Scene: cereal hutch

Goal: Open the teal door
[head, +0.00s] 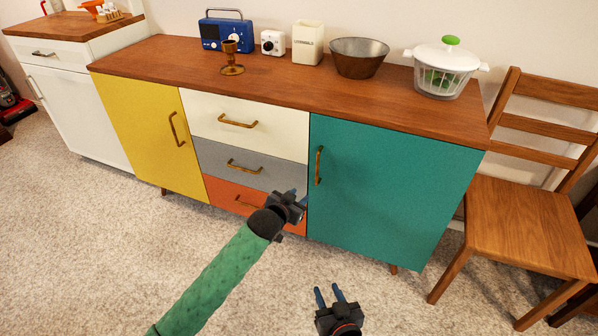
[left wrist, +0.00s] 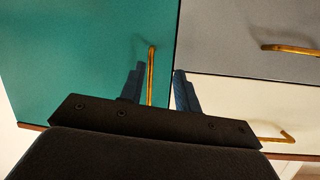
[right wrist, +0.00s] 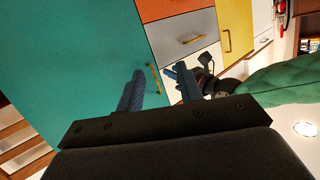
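The teal door (head: 385,190) is shut flush in the right part of the hutch. Its brass handle (head: 319,166) stands upright near the door's left edge. My left gripper (head: 300,195) is open and empty, in front of the drawers, just left of and below the handle in the head view. In the left wrist view the handle (left wrist: 151,75) shows between the two blue fingers, beyond their tips; I cannot tell the exact gap. My right gripper (head: 330,292) is open and empty, low in front of the hutch. The handle also shows in the right wrist view (right wrist: 154,80), farther off.
A white drawer (head: 255,112), a grey drawer (head: 225,155) and an orange drawer (head: 225,195) sit left of the door. A yellow door (head: 140,130) is farther left. A wooden chair (head: 530,225) stands close at the right. Carpet (head: 100,240) in front is clear.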

